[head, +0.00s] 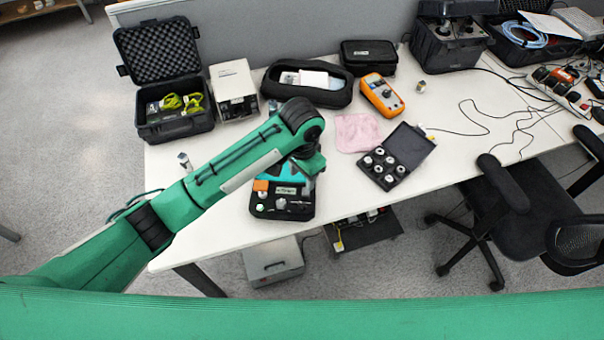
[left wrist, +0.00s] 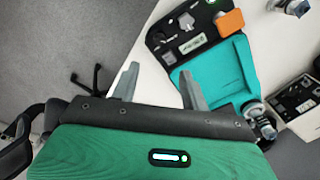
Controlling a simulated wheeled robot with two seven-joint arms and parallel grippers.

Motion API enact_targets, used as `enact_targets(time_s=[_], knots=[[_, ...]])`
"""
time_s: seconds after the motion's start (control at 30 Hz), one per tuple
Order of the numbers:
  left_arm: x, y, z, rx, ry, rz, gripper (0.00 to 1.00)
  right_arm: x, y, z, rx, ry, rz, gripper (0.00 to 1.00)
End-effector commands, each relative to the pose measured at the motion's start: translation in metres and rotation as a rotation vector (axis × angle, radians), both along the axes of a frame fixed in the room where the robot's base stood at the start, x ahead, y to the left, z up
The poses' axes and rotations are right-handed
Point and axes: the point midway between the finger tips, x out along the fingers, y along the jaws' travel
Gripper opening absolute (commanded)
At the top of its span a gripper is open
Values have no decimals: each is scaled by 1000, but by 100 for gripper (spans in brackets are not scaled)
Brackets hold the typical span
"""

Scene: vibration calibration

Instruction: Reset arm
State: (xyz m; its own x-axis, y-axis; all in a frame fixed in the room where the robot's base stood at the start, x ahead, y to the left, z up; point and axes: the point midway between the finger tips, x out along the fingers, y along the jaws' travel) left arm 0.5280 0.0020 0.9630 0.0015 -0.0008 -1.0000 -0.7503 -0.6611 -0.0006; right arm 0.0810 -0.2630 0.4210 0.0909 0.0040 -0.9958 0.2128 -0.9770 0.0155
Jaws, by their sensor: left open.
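My green left arm reaches in from the left in the head view, with its wrist over the front part of the white table (head: 230,190). My left gripper (left wrist: 159,80) shows in the left wrist view with its two grey fingers apart and nothing between them. In the head view the gripper is mostly hidden under the wrist. Below and beside it lies a black case with a teal part and an orange block (head: 261,186). My right gripper is not in view.
An open foam-lined case (head: 174,133), a beige box (head: 233,80), a black pouch (head: 338,96), an orange meter (head: 381,95), a pink cloth (head: 357,132) and a case of round weights (head: 398,157) stand on the table. A chair (head: 500,210) is at right.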

Motion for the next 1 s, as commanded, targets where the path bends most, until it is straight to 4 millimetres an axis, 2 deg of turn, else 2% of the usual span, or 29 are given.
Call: enact_targets(time_s=[0.37,0.47,0.77,1.0], knots=[[-1,0,-1,-1,1,0,46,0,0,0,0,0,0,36],[-6,-2,-4,-18,3,2,46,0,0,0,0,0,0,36],[-57,-3,-25,-192,-16,70,46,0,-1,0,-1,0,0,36],[-97,23,-36,-301,-62,199,46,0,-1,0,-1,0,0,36]])
